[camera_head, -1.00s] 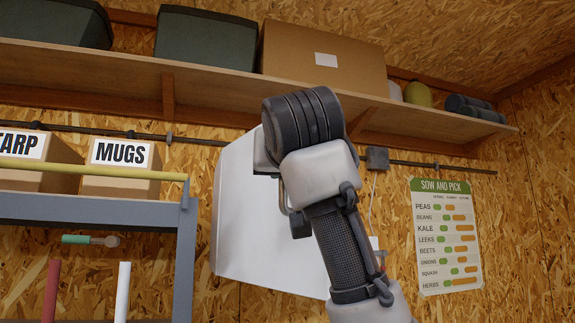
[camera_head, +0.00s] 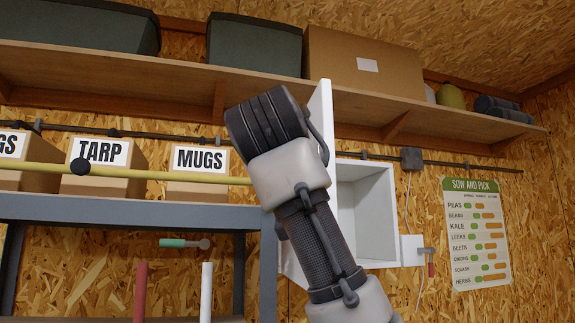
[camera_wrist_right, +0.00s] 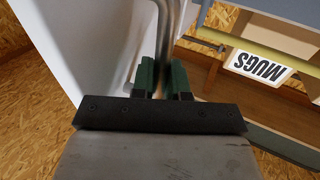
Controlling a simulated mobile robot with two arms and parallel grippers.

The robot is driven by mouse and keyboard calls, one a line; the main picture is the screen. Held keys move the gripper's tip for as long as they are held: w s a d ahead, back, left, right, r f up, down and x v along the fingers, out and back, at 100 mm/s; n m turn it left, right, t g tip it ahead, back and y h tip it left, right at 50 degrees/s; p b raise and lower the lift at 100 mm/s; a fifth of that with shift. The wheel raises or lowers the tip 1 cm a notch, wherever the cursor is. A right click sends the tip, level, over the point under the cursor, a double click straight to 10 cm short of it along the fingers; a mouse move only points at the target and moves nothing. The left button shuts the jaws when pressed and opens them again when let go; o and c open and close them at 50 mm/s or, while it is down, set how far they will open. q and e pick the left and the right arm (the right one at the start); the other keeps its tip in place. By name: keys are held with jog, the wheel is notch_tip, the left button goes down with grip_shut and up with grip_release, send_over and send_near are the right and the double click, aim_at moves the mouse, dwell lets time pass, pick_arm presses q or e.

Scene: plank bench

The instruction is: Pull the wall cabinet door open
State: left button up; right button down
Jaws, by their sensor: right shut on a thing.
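The white wall cabinet (camera_head: 378,222) hangs on the chipboard wall in the head view, with part of its pale interior showing. Its white door (camera_head: 323,112) stands swung out, seen nearly edge-on, and is partly hidden behind my right arm. In the right wrist view the door (camera_wrist_right: 95,45) fills the upper left, with its metal bar handle (camera_wrist_right: 172,35) running down to the jaws. My right gripper (camera_wrist_right: 163,80), with green finger pads, is shut on this handle. In the head view my right arm hides the grip. My left gripper is in neither current view.
A long shelf (camera_head: 180,92) with bins and a cardboard box (camera_head: 365,68) runs above the cabinet. A grey rack (camera_head: 130,211) with TARP and MUGS boxes stands left of the door. A planting chart (camera_head: 475,235) hangs to the right.

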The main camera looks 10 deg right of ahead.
jog(key=shift+s+d+r, duration=0.1)
jog(key=shift+d+r, duration=0.1)
jog(key=shift+r, duration=0.05)
jog(key=c, duration=1.5)
grip_release()
jog(key=o, duration=0.3)
jog(key=shift+w+f, duration=0.2)
jog(key=shift+w, duration=0.1)
jog(key=shift+o, duration=0.2)
jog(key=shift+s+a, duration=0.1)
jog(key=b+v, duration=0.4)
jog(key=v, duration=0.6)
jog(key=shift+s, duration=0.25)
jog(key=shift+a, duration=0.1)
